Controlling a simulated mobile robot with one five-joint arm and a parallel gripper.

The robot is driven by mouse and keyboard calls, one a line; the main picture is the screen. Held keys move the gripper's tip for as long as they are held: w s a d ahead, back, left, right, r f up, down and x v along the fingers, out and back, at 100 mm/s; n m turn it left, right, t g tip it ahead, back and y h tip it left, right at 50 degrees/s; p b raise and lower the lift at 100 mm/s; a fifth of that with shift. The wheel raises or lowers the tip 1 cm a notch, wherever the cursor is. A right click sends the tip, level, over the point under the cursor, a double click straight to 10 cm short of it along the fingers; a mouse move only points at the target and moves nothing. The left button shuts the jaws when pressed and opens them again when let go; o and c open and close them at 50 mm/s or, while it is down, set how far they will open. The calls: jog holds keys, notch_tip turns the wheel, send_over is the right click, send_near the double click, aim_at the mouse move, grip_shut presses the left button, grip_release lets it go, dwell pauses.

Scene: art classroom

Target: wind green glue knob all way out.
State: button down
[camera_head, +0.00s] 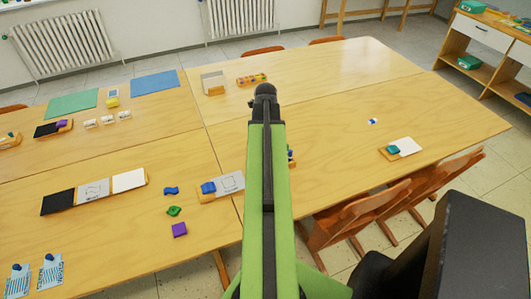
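I cannot make out a green glue knob for certain. A small green piece (174,211) lies on the near left table, between a blue piece (171,190) and a purple block (179,230); its shape is too small to tell whether it is a knob. A small dark and coloured object (291,155) shows just right of my arm, mostly hidden behind it. My green and black arm rises up the middle of the view. My gripper cannot be seen past the arm's black upper end.
The wooden tables (340,120) hold a wooden tray with a blue block (208,187), black and white cards (129,180), a green sheet (73,104), a blue sheet (154,83) and a tray with a teal block (393,149). Wooden chairs (362,212) stand at the right edge.

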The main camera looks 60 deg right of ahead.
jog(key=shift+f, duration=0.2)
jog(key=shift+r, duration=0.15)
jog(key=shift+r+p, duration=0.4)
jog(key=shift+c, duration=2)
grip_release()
